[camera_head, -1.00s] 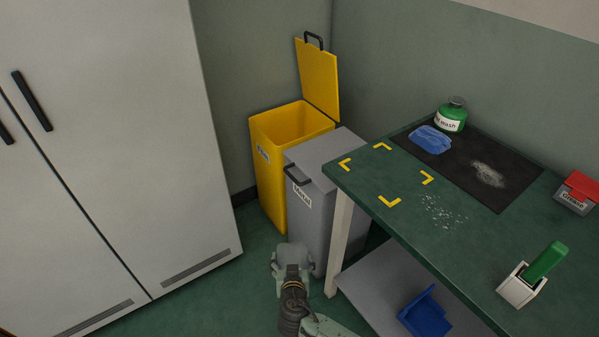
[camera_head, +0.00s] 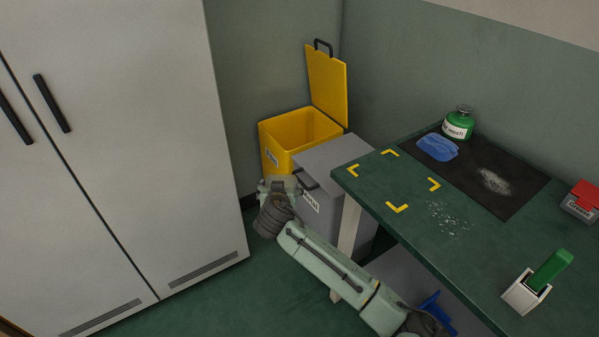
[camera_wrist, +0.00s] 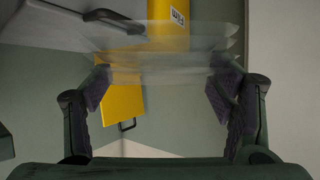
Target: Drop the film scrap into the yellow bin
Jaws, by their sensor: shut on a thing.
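The yellow bin (camera_head: 272,145) stands against the back wall, its lid (camera_head: 327,86) swung up and its mouth open. In the wrist view the bin (camera_wrist: 168,36) and its lid (camera_wrist: 120,99) show beyond the fingers. The film scrap (camera_wrist: 175,58) is a clear, see-through sheet spanning my fingers in the wrist view; I cannot make it out in the head view. My gripper (camera_wrist: 160,82) is shut on the film scrap. In the head view my gripper (camera_head: 280,185) is in front of the bin's lower part, its fingers mostly hidden by my wrist.
A grey lidded bin (camera_head: 325,165) stands right beside the yellow one. A tall cabinet (camera_head: 130,130) stands left.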

